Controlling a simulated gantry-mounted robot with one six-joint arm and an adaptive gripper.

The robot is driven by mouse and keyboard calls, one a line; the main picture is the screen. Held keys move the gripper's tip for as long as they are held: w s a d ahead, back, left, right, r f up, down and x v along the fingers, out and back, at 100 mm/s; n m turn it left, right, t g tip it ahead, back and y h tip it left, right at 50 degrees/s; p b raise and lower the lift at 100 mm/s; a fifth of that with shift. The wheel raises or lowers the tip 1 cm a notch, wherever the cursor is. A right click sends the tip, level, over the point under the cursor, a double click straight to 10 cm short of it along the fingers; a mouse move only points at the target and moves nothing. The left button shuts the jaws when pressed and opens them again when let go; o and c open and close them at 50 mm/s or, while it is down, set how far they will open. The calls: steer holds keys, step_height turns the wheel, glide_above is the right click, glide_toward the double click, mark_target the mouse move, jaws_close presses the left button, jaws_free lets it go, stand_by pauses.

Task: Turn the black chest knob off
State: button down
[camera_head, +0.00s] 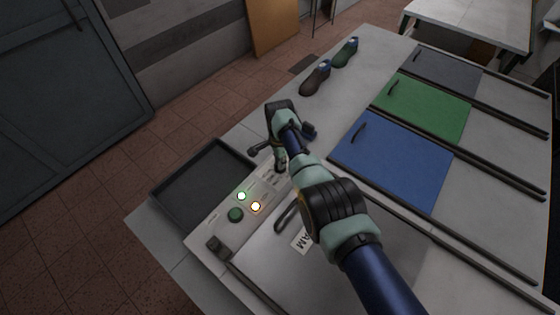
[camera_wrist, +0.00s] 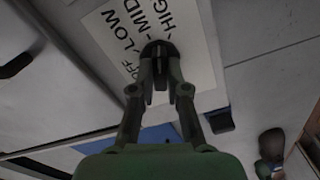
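The steam chest is a grey metal box with a flat lid (camera_head: 265,245) and a dark handle, at the front of the table in the head view. Its panel label (camera_wrist: 205,55), with OFF, LOW, MID and HIGH, shows in the wrist view. My gripper (camera_head: 279,168) points down at the far end of the chest's panel. In the wrist view my gripper's fingertips (camera_wrist: 160,68) are close together over the label, at a dark rounded shape. I cannot tell whether this shape is the black knob or the finger pads. The knob's pointer is hidden.
The panel also bears a lit green lamp (camera_head: 241,196), a lit yellow lamp (camera_head: 256,206), a green button (camera_head: 235,214) and a black knob-like part (camera_head: 215,245). A dark tray (camera_head: 160,190) lies left.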

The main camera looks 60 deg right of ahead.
steer(key=shift+n, duration=0.3)
steer(key=n, duration=1)
steer(key=shift+n+b, duration=0.35)
steer(key=shift+n, duration=0.05)
steer(key=n, duration=0.5)
steer(key=shift+n, duration=0.3)
steer(key=n, duration=0.5)
steer(key=shift+n, duration=0.3)
steer(key=c, duration=1.2)
jaws_free()
steer(key=shift+o, duration=0.2)
